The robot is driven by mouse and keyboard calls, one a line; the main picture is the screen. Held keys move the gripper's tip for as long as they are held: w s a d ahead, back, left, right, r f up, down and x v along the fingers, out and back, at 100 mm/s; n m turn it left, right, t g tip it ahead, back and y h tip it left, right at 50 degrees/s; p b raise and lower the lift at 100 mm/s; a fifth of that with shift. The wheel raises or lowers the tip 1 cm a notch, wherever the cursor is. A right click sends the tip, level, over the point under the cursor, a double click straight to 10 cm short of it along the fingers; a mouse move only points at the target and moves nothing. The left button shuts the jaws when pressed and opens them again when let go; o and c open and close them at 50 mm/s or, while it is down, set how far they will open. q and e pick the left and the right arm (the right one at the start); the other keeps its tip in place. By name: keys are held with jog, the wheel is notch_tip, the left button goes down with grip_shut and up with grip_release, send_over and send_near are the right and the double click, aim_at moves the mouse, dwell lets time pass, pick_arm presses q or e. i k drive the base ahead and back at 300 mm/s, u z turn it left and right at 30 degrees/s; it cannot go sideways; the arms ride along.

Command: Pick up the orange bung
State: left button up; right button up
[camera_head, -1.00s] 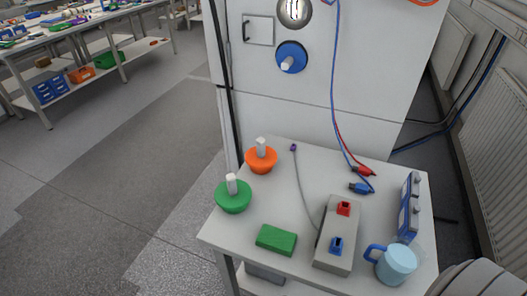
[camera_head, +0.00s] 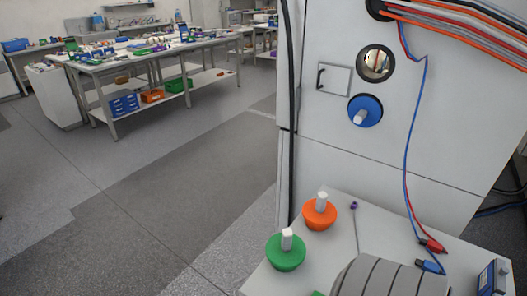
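The orange bung (camera_head: 320,216) stands on the grey table (camera_head: 345,243) near its back left corner, with its pale square handle pointing up. A green bung (camera_head: 286,254) of the same form stands in front of it and to the left, a small gap apart. Neither of my grippers is in view. A grey ribbed part, seemingly of my own arm, covers the front middle of the table and hides what lies there.
A white cabinet (camera_head: 390,160) rises behind the table, with a blue bung (camera_head: 365,111) in its front and a round opening (camera_head: 376,63) above. Red (camera_head: 432,245) and blue (camera_head: 430,266) clips lie at right on cables. A blue device (camera_head: 492,278) stands at the right edge. Floor at left is clear.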

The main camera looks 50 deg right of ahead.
aim_at(318, 213)
jog(key=u, duration=0.15)
jog(key=i, duration=0.9)
jog(key=z, duration=4.3)
